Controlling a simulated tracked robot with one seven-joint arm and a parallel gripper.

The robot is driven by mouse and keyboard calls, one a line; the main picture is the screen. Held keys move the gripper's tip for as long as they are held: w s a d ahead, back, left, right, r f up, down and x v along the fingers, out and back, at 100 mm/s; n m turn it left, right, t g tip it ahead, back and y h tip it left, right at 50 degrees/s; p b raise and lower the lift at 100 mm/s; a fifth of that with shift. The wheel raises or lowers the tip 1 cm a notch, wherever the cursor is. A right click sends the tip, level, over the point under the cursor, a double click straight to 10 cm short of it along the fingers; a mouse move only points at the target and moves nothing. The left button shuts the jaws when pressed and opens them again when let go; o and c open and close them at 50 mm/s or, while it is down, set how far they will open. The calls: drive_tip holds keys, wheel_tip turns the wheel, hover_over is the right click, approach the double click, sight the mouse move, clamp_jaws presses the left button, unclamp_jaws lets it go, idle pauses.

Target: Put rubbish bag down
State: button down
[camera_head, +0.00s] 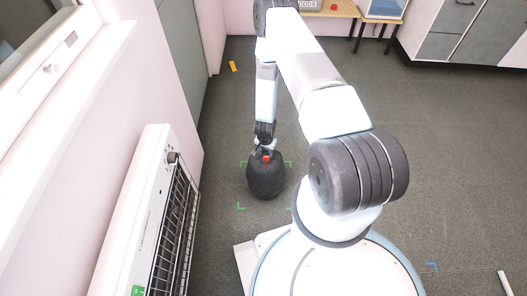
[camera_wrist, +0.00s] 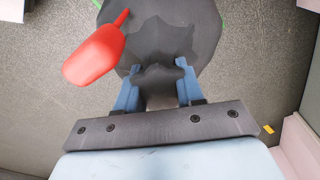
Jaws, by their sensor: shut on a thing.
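The black rubbish bag (camera_head: 265,178) stands upright in the head view, inside green corner marks on the grey floor. A red tag or tie shows at its top. My gripper (camera_head: 265,149) is directly above the bag at its gathered neck. In the wrist view the dark bag (camera_wrist: 165,25) fills the top middle, and the two blue fingers of my gripper (camera_wrist: 155,88) are shut on its neck. The red tag (camera_wrist: 95,52) hangs out to the left. Whether the bag's underside touches the floor cannot be told.
A white wall heater (camera_head: 150,215) stands close to the left of the bag. Green corner marks (camera_head: 240,206) surround the bag. An orange object (camera_head: 233,66) lies on the floor farther back. A wooden table (camera_head: 340,9) and grey cabinets (camera_head: 455,35) stand at the back.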

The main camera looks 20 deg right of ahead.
drive_tip(key=shift+f, duration=1)
drive_tip(key=c, duration=0.7)
unclamp_jaws()
drive_tip(key=r, duration=0.8)
drive_tip(key=s+r, duration=0.1)
drive_tip(key=r, duration=0.3)
drive_tip(key=shift+a, duration=0.3)
drive_tip(key=shift+w, duration=0.15)
